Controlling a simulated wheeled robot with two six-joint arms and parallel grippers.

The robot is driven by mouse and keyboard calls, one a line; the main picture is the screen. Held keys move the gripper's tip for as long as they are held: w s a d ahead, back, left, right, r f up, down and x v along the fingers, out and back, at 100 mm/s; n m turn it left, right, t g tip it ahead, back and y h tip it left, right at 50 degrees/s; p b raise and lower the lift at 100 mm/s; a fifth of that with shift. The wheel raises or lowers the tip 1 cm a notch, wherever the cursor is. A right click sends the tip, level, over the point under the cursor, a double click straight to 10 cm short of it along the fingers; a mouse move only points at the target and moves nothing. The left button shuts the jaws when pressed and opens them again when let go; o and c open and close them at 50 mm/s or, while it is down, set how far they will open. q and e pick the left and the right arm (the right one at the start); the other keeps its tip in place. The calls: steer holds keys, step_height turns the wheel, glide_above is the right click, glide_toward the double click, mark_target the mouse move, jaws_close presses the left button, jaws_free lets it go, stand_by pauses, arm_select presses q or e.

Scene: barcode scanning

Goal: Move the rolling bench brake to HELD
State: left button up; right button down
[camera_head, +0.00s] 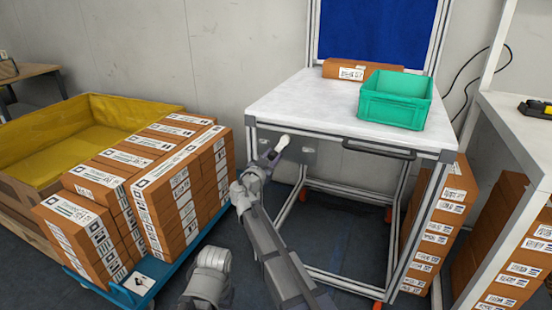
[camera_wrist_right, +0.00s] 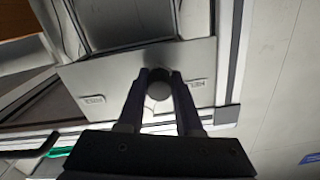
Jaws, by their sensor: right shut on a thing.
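The rolling bench (camera_head: 290,95) has a white top and a grey metal frame. A grey brake plate (camera_head: 303,155) is on its front left, below the top. My right gripper (camera_head: 270,156) is shut on the knob. In the right wrist view the dark fingers (camera_wrist_right: 159,88) sit either side of the round knob end (camera_wrist_right: 159,90).
A green crate (camera_head: 396,98) and a brown box (camera_head: 350,69) stand on the bench top. A black handle (camera_head: 378,149) runs along its front. Stacked boxes on a blue cart (camera_head: 165,275) stand left; more boxes (camera_head: 438,225) stand right. Floor is open under the bench.

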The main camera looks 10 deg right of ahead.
steer(key=shift+w+a+r+m, duration=0.3)
steer(key=shift+w+a+m, duration=0.1)
steer(key=shift+m, duration=0.1)
stand_by(0.3)
steer(key=c, duration=0.6)
jaws_free()
steer(key=shift+s, duration=0.1)
steer(key=shift+s, duration=0.1)
steer(key=v, duration=0.7)
steer(key=shift+s+a, duration=0.2)
steer(key=shift+s, duration=0.05)
